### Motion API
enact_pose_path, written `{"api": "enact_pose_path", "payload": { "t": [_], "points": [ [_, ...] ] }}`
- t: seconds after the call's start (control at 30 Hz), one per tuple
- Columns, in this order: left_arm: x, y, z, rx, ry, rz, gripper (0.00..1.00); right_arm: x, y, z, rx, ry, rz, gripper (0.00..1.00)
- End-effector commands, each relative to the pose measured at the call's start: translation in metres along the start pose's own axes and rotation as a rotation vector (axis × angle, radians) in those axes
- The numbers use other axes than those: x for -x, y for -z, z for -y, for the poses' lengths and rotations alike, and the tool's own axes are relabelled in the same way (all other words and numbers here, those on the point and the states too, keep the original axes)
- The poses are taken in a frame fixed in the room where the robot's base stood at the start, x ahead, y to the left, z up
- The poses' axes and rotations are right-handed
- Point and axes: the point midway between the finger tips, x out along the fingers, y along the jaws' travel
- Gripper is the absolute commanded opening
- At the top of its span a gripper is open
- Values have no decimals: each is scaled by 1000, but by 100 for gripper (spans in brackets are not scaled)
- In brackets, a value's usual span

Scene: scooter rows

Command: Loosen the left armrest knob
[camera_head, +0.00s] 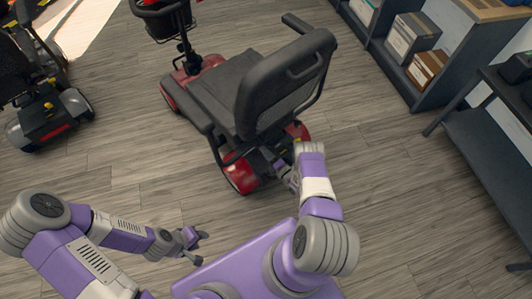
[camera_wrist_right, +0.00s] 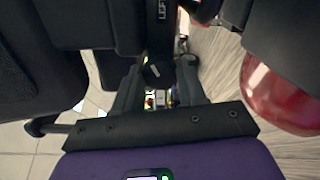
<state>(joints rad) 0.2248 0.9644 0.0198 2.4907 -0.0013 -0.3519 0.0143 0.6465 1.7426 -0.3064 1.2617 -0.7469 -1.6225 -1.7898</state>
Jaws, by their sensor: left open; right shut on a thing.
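The red scooter (camera_head: 240,175) stands with its black seat back (camera_head: 285,85) towards me. One armrest (camera_head: 192,105) is on the left of the seat, another (camera_head: 297,23) on the far right. My right gripper (camera_head: 283,172) is low behind the seat. In the right wrist view its fingers (camera_wrist_right: 158,85) are shut on a small black knob (camera_wrist_right: 156,72), below a dark post (camera_wrist_right: 162,20) with partly visible white lettering. The knob is too small to make out in the head view. My left gripper (camera_head: 198,240) is open and empty, above the floor, apart from the scooter.
Another scooter (camera_head: 45,115) stands at the left, and a basket (camera_head: 165,18) is on the red scooter's front. A shelf with boxes (camera_head: 410,38) is at the upper right, a dark bench (camera_head: 485,150) at the right. The wooden floor (camera_head: 385,200) between is clear.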

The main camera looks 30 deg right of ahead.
Motion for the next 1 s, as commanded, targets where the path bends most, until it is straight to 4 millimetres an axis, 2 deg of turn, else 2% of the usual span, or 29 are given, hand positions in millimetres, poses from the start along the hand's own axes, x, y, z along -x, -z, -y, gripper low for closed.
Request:
{"api": "enact_pose_path", "payload": {
  "t": [0.6, 0.63, 0.7, 0.8, 1.0],
  "points": [
    [1, 0, 0, 0, 0, 0, 43, 0, 0, 0, 47, 0, 1, 10],
    [1, 0, 0, 0, 0, 0, 43, 0, 0, 0, 47, 0, 1, 42],
    [1, 0, 0, 0, 0, 0, 43, 0, 0, 0, 47, 0, 1, 53],
    [1, 0, 0, 0, 0, 0, 43, 0, 0, 0, 46, 0, 1, 66],
    [1, 0, 0, 0, 0, 0, 43, 0, 0, 0, 44, 0, 0, 66]
  ]
}}
